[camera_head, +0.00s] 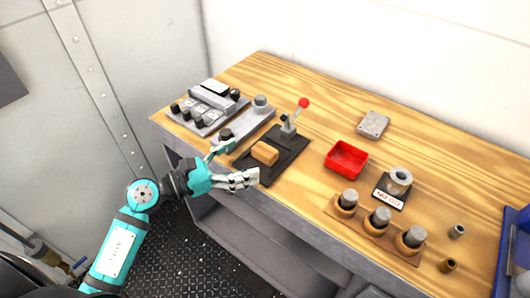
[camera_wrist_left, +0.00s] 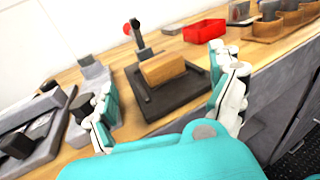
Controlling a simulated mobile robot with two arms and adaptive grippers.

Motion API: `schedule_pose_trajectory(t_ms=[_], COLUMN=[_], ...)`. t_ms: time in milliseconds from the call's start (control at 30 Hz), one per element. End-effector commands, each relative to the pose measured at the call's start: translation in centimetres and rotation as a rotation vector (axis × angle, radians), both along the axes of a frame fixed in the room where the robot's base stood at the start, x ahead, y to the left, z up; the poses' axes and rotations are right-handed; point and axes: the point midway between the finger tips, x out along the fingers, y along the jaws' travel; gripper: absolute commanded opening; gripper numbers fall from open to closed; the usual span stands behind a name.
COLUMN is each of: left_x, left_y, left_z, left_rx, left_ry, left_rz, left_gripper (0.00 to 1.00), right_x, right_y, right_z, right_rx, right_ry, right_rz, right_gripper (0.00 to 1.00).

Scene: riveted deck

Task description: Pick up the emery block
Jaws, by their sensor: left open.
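A tan block (camera_head: 265,153), which looks like the emery block, lies on a dark plate (camera_head: 288,163) near the front edge of the bench. In the left wrist view the tan block (camera_wrist_left: 162,69) lies flat on the dark plate (camera_wrist_left: 172,101), in the gap between my fingers and beyond them. My left gripper (camera_head: 238,163) is open and empty, at the bench's front edge just left of the block, with its fingers apart and no visible contact. My right gripper is not in view.
A lever with a red knob (camera_head: 303,103) rises behind the block. A grey device with black knobs (camera_head: 208,107) stands left. A red tray (camera_head: 346,159), a grey plate (camera_head: 373,124) and a wooden rack with several cylinders (camera_head: 375,235) are right. Bare wood lies behind.

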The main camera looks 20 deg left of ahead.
Motion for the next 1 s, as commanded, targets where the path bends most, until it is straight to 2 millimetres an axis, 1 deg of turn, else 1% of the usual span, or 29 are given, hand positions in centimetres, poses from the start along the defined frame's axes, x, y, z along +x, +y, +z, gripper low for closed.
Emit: schedule_pose_trajectory(t_ms=[67,200,300,433,633,667,1000], left_x=[0.9,2.7,3.7,4.2,4.2,4.2,4.2], left_y=[-0.9,-2.5,-3.4,-3.9,-3.9,-3.9,-3.9], left_z=[0.3,0.2,0.0,-0.1,-0.2,-0.2,-0.2], left_rx=[-0.004,-0.004,-0.003,-0.003,-0.001,-0.001,-0.001], left_ry=[-0.003,-0.002,-0.001,0.000,0.000,0.000,0.000], left_rz=[-0.001,-0.001,0.000,0.000,0.000,0.000,0.000], left_gripper=[0.92,0.92,0.92,0.92,0.92,0.89,0.45], right_x=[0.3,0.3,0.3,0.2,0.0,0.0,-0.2], right_y=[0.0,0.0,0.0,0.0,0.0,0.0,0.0], right_z=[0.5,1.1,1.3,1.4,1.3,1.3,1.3], right_rx=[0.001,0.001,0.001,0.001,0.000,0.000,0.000], right_ry=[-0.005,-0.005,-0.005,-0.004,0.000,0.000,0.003], right_rz=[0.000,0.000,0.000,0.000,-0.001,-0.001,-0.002], right_gripper=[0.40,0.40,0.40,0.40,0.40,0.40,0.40])
